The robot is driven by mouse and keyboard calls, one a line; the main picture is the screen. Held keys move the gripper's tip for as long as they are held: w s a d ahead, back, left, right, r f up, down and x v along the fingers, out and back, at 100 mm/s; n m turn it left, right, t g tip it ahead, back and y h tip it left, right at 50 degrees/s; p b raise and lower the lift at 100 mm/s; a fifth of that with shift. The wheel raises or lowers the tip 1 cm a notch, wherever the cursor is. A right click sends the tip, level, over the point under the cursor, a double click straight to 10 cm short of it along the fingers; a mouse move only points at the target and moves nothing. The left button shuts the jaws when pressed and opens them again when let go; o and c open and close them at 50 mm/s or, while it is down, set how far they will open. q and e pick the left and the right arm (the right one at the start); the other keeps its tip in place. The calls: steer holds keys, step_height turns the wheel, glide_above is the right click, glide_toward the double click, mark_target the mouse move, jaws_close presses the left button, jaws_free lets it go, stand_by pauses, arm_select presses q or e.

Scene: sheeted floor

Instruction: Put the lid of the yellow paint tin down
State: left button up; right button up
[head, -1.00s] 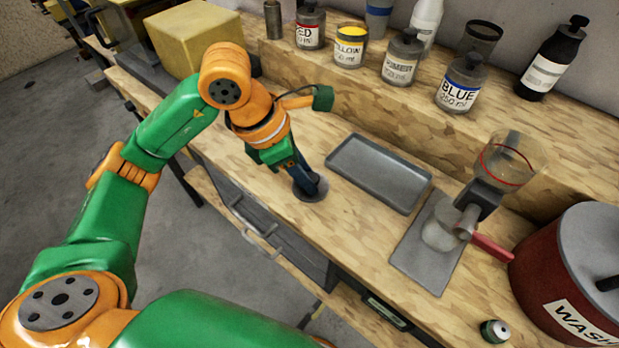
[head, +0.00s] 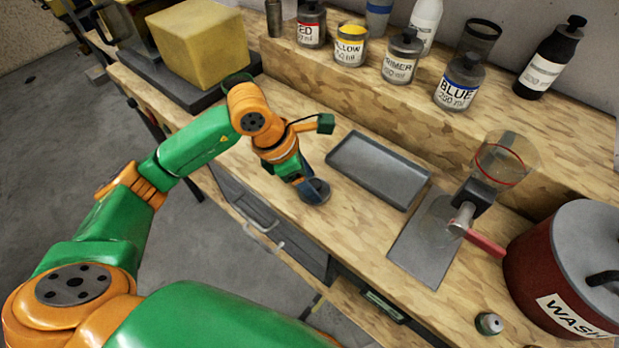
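The yellow paint tin (head: 350,51) stands open on the raised back shelf, its yellow paint showing at the top. My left gripper (head: 307,185) points down over the front part of the bench, left of the grey tray. A dark round lid (head: 318,193) is at its fingertips, and the gripper appears shut on it. The lid is at or just above the bench top; I cannot tell whether it touches. The fingers hide part of the lid. My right gripper is not in view.
The empty grey tray (head: 344,166) lies right of my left gripper. A dispenser with a clear hopper (head: 502,163) and a red wash pot (head: 545,262) stand farther right. The red tin (head: 311,30), primer tin (head: 399,67) and blue tin (head: 458,91) share the shelf. A yellow block (head: 200,48) sits back left.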

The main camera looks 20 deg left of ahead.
arm_select(q)
steer(key=shift+r+p, duration=0.3)
steer(key=shift+r, duration=0.05)
steer(key=b+v, duration=0.1)
steer(key=v, duration=1)
steer(key=shift+r, duration=0.35)
steer(key=shift+s+a, duration=0.1)
steer(key=shift+s, duration=0.1)
